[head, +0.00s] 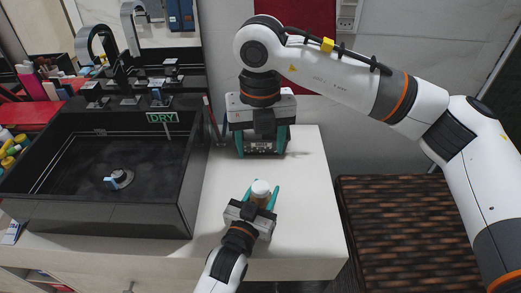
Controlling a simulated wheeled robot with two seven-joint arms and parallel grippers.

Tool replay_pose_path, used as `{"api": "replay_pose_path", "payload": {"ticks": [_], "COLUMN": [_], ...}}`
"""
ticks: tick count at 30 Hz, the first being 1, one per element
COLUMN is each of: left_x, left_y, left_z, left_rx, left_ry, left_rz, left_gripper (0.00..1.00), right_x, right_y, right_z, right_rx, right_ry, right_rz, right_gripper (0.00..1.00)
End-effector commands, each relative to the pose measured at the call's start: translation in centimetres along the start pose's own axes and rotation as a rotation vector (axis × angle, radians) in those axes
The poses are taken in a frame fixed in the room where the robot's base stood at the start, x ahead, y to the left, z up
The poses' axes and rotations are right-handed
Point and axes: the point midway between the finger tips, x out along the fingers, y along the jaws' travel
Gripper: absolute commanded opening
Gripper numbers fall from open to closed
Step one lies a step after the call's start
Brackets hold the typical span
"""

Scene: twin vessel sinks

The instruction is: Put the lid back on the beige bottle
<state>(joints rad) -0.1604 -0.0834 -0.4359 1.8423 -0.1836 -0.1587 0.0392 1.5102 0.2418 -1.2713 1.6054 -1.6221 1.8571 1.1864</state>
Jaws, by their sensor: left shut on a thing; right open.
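My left gripper (262,192) is shut on the small beige bottle (260,200) above the front of the white counter. Its teal fingers stand on either side of the bottle, which looks roughly upright. A round white top (261,187) shows at the bottle's upper end; I cannot tell whether this is the lid or the bare neck. My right gripper (261,153) points down over the counter farther back, beyond the bottle. Its teal fingers are wide apart. A small dark and grey patterned patch shows between them, too small to identify. No separate lid can be made out.
The white counter (310,205) is clear to the right of the bottle. A black vessel sink (100,165) with a green "DRY" sign (162,117) stands left. Dark faucets (130,65) rise behind it. A dark woven rug (410,230) lies right, beyond the counter edge.

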Motion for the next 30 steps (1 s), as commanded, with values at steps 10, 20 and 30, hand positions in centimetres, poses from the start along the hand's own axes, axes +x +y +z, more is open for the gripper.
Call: {"api": "replay_pose_path", "payload": {"ticks": [10,20,30], "left_x": [0.0,-0.2,-5.9], "left_y": [0.0,0.0,0.0], "left_z": [0.0,0.0,-0.2], "left_rx": [0.0,0.0,0.0], "left_ry": [0.0,0.0,0.004], "left_rz": [0.0,0.0,0.0], "left_gripper": [0.66,0.68,0.68], "right_x": [0.0,0.1,0.1], "right_y": [0.0,0.0,0.0], "right_z": [0.0,0.0,0.0], "right_rx": [0.0,0.0,0.0], "right_ry": [0.0,0.0,0.0], "right_rz": [0.0,0.0,0.0], "right_gripper": [0.61,0.61,0.61]}}
